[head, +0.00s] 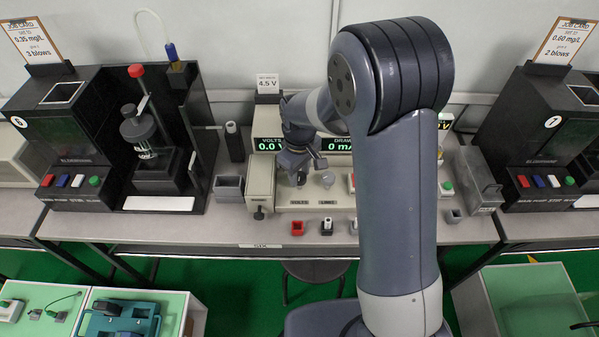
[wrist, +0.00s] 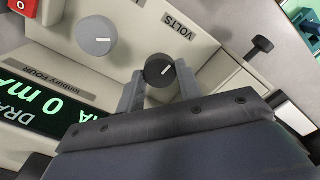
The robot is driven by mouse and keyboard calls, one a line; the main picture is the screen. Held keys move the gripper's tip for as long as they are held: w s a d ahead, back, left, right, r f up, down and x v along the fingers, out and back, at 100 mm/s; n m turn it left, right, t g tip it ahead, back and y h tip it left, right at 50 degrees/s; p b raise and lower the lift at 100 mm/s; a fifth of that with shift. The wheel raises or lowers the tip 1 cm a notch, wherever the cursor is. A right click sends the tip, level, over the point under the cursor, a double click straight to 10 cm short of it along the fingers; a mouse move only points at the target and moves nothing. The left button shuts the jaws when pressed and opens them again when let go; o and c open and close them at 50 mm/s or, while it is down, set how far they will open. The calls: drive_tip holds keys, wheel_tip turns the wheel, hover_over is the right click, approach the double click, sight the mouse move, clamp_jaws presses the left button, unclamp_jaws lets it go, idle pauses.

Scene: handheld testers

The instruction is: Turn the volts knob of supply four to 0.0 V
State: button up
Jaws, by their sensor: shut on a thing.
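The supply (head: 335,203) is a cream bench unit; its panel reads "FOUR" in the wrist view (wrist: 118,70). Its volts display (head: 267,145) shows 0.0 in green, partly covered by my arm. The dark round volts knob (wrist: 160,70) has a white pointer line and sits beside the VOLTS label. My gripper (wrist: 159,85) is shut on this knob, one finger on each side. In the head view my gripper (head: 300,174) reaches down to the panel and mostly hides the knob. The grey limit knob (head: 328,180) stands just to the right, free of the fingers.
The draw display (head: 338,145) reads 0 mA. A card reading 4.5 V (head: 267,83) stands behind the supply. Red (head: 297,228) and black-and-white (head: 326,226) small parts sit at the front. Dark blowing testers stand left (head: 70,130) and right (head: 530,130).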

sight(299, 176)
drive_tip(key=shift+n, duration=0.5)
idle(0.3)
drive_tip(key=o, duration=1)
wheel_tip(299, 176, up, 11)
drive_tip(key=shift+f, duration=0.2)
wheel_tip(299, 176, down, 11)
drive_tip(key=shift+r, duration=0.15)
